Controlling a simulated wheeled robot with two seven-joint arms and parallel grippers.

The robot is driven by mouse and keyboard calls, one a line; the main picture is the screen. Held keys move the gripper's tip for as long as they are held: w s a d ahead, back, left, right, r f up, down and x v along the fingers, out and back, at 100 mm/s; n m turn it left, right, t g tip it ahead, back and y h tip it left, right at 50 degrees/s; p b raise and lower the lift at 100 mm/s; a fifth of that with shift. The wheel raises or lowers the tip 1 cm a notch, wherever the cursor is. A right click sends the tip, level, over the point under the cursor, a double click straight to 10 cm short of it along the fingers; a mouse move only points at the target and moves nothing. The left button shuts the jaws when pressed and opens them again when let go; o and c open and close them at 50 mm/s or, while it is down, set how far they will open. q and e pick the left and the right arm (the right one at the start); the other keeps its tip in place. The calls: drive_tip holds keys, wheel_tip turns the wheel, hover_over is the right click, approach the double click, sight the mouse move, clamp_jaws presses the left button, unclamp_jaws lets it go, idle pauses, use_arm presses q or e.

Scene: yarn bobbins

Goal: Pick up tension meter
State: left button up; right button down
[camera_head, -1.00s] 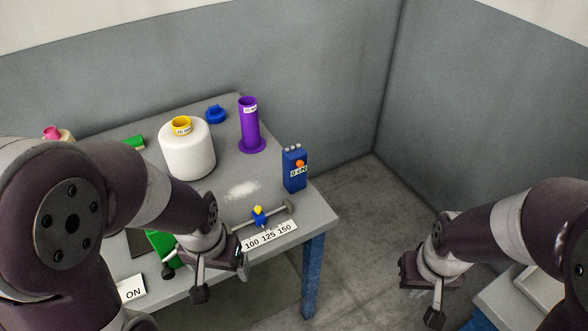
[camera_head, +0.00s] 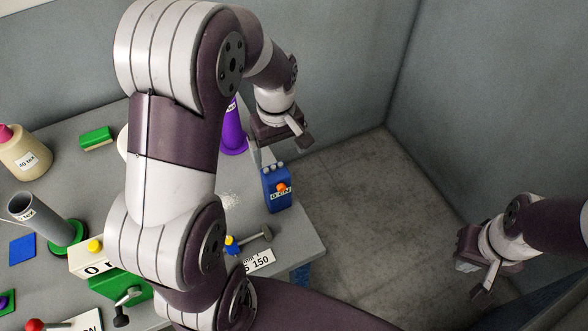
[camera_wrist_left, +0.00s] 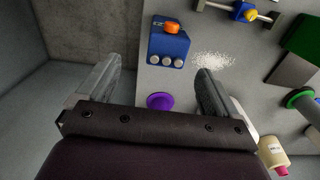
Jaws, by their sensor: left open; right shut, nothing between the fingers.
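The tension meter (camera_head: 277,192) is a blue box with an orange knob, a cN label and several grey pegs on top. It stands upright near the table's right edge. My left gripper (camera_head: 279,150) is open above and behind it, apart from it. In the left wrist view, the meter (camera_wrist_left: 168,48) shows just beyond the gap between the open fingers (camera_wrist_left: 158,75), with nothing held. My right gripper (camera_head: 480,292) is shut and empty, off to the right, away from the table.
A purple tube (camera_head: 233,135) stands behind the meter, partly hidden by my left arm. A small rod fixture (camera_head: 250,241) and number strip (camera_head: 259,261) lie in front. White powder (camera_wrist_left: 213,60) lies beside the meter. Floor beyond the table's right edge is clear.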

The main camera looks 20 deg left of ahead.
sight(278, 172)
use_arm(q)
drive_tip(key=s+f, duration=0.2)
drive_tip(key=f, duration=0.1)
drive_tip(key=shift+s, duration=0.1)
drive_tip(key=f, duration=0.1)
drive_tip(key=w+f, duration=0.1)
drive_tip(key=f, duration=0.2)
drive_tip(key=shift+w+a+f+p, duration=0.1)
drive_tip(key=shift+w+f+p, duration=0.05)
drive_tip(key=shift+w+p, duration=0.15)
drive_tip(key=f, duration=0.4)
drive_tip(key=shift+s+a+p, duration=0.25)
drive_tip(key=shift+s+p, duration=0.05)
drive_tip(key=shift+p, duration=0.1)
drive_tip(key=shift+f, duration=0.35)
drive_tip(key=shift+w+f, duration=0.15)
drive_tip(key=shift+w, duration=0.05)
drive_tip(key=c, duration=1.2)
use_arm(e)
drive_tip(key=shift+s+r, duration=0.5)
drive_tip(key=shift+r, duration=0.3)
